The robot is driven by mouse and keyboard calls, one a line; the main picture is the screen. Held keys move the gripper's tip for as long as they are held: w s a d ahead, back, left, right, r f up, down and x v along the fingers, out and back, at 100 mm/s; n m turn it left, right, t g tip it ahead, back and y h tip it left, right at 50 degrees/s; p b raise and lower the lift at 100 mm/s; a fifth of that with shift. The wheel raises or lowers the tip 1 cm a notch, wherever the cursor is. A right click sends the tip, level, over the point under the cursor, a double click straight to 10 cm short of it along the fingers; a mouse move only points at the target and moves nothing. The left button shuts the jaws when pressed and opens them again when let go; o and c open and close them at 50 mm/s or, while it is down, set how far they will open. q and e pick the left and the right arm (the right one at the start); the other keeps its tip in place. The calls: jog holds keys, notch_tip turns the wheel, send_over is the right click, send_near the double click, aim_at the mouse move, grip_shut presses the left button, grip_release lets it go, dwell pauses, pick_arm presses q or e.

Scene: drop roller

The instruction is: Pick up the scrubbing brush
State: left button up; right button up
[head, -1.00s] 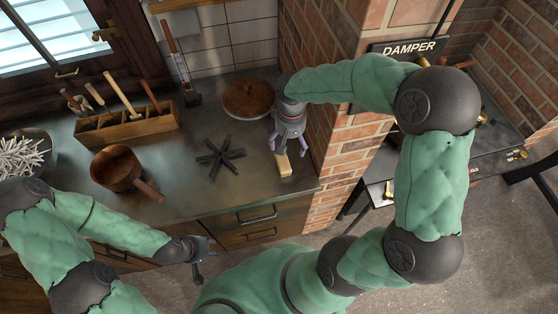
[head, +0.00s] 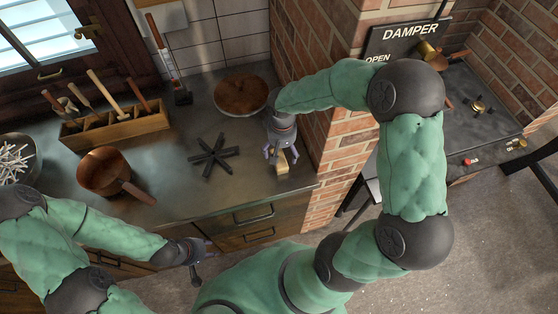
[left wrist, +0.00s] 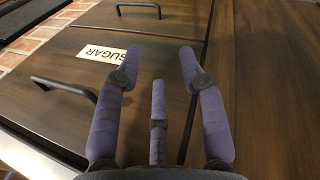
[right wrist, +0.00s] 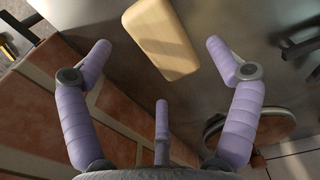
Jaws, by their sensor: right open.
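The scrubbing brush (head: 283,169) is a small tan block on the dark counter near its right front corner, beside the brick pillar. In the right wrist view the tan block (right wrist: 161,38) lies ahead, between and beyond the spread fingers, its underside hidden. My right gripper (head: 281,153) is open over the brush and partly covers it in the head view. Its fingers (right wrist: 157,46) hold nothing. My left gripper (head: 199,262) is open and empty in front of the drawers, low and left of the brush; its spread fingers show in the left wrist view (left wrist: 159,54).
A black star-shaped trivet (head: 213,155) lies left of the brush, and a round copper-brown vessel (head: 240,94) behind. A copper pan (head: 104,171) and a wooden tool caddy (head: 118,127) stand further left. The brick pillar (head: 322,115) rises close to my right arm.

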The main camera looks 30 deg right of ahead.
aim_at(281, 155)
notch_tip(281, 155, down, 4)
jog(key=shift+a+r+b, duration=0.1)
jog(key=shift+a+b, duration=0.05)
jog(key=shift+b, duration=0.25)
jog(key=c, duration=1.3)
jog(key=shift+r, duration=0.15)
jog(key=shift+r, duration=0.6)
notch_tip(281, 155, up, 2)
jog(key=shift+s+r+p, duration=0.1)
jog(key=shift+r+p, duration=0.15)
jog(key=shift+p, duration=0.4)
jog(key=s+r, duration=0.2)
jog(key=s+a+r+p, duration=0.1)
jog(key=s+r, duration=0.1)
jog(key=r, duration=0.1)
jog(key=shift+s+a+r, duration=0.1)
jog(key=shift+s, duration=0.05)
jog(key=s+a+r+p, duration=0.1)
jog(key=s+r, duration=0.3)
jog(key=s, duration=0.5)
jog(key=shift+a+p, duration=0.4)
jog(key=shift+a, duration=0.3)
jog(key=shift+s, duration=0.1)
